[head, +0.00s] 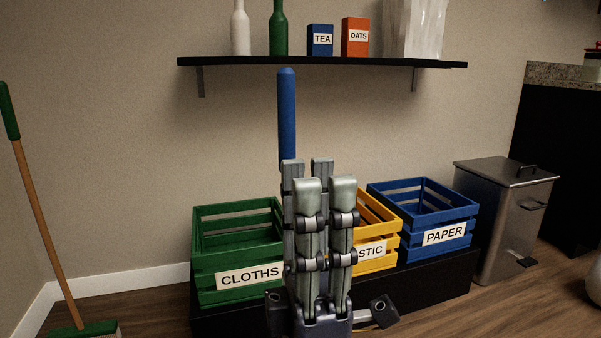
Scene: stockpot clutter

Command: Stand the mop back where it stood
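A blue rod-like handle (287,118) with a rounded top stands upright just below the shelf edge, left of the picture's middle. It looks like the mop's handle. My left gripper (322,182) points up and away in the lower middle, its grey fingers overlapping the handle's lower end. The rest of the shaft and any mop head are hidden behind the gripper. I cannot tell whether the fingers touch or hold the handle. My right gripper is not recognisable in this view.
Green cloths crate (205,266), yellow plastic crate (385,262) and blue paper crate (420,257) stand on a low black stand (447,282). A green-gripped broom (37,215) leans at far left. A steel bin (500,245) stands right. The shelf (240,62) holds bottles and boxes.

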